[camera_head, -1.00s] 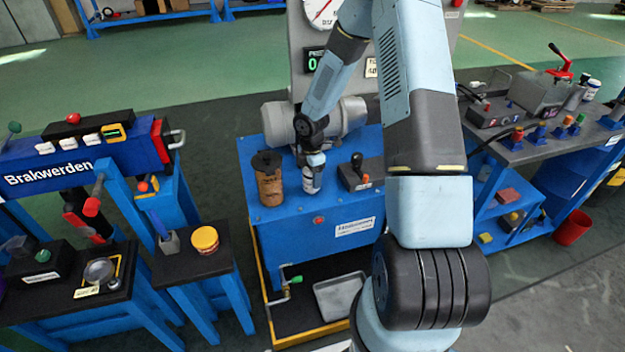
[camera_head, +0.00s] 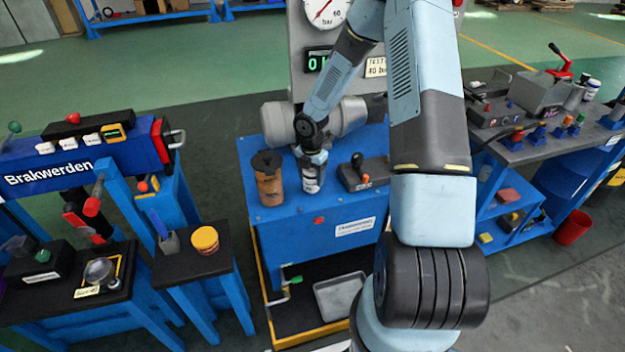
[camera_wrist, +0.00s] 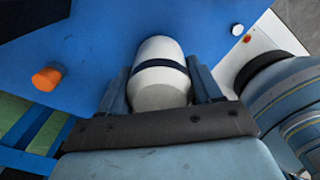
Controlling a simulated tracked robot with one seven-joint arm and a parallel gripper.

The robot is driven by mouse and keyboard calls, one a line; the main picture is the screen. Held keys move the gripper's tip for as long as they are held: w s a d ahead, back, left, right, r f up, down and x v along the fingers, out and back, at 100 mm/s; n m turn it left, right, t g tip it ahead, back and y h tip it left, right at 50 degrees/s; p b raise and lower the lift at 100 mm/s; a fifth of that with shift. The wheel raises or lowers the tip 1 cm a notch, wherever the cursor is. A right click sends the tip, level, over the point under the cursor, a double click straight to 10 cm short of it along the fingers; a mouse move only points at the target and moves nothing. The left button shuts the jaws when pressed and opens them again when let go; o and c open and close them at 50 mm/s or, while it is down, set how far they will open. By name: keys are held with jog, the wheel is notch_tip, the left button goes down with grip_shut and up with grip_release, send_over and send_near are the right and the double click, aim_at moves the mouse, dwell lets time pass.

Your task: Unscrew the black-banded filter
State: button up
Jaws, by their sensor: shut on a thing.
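The black-banded filter (camera_wrist: 160,88) is a white rounded cylinder with one dark band, seen between my two fingers in the wrist view. In the head view the filter (camera_head: 311,180) stands on the blue hydraulic bench (camera_head: 300,228), partly covered from above by my gripper (camera_head: 313,160). My gripper (camera_wrist: 159,95) is shut on the filter, with one finger on each side of it. The filter's lower end and its thread are hidden in both views.
A brown cylinder (camera_head: 268,180) with a dark top stands close left of the filter. A dark control box (camera_head: 363,172) with a lever stands close right. A grey motor (camera_head: 338,118) lies behind. A grey tray (camera_head: 340,295) sits below on the lower shelf.

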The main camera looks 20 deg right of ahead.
jog(key=n, duration=0.5)
jog(key=o, duration=1.3)
jog(key=shift+c, duration=0.6)
